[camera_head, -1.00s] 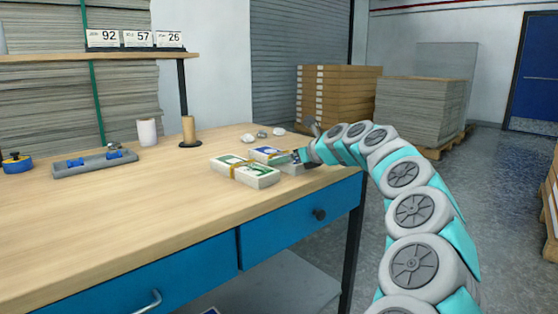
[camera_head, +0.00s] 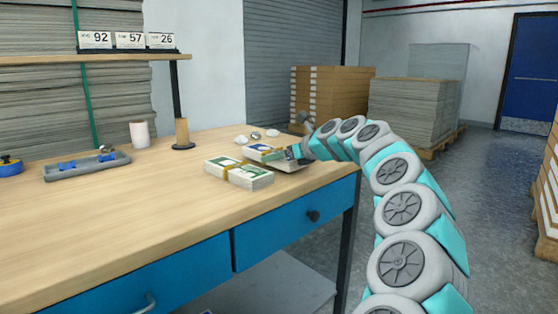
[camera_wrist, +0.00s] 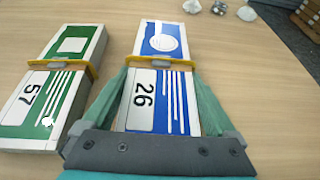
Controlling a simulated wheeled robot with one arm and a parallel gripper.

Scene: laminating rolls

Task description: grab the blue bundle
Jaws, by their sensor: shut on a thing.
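The blue bundle (camera_head: 264,150) is a banded stack of blue and white cards near the far right of the workbench top. In the wrist view the blue bundle (camera_wrist: 161,40) carries the number 26 and a yellow band with a grey clasp. My gripper (camera_wrist: 160,78) is shut on its sides, one finger along each long edge. In the head view my gripper (camera_head: 291,153) reaches it from the right and hides its right end. I cannot tell whether its underside touches the wood.
Several pale stones (camera_head: 257,136) lie behind. A wooden spool (camera_head: 182,133), a white roll (camera_head: 140,134) and a grey tray (camera_head: 88,166) stand farther left. The front of the workbench (camera_head: 110,235) is clear.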

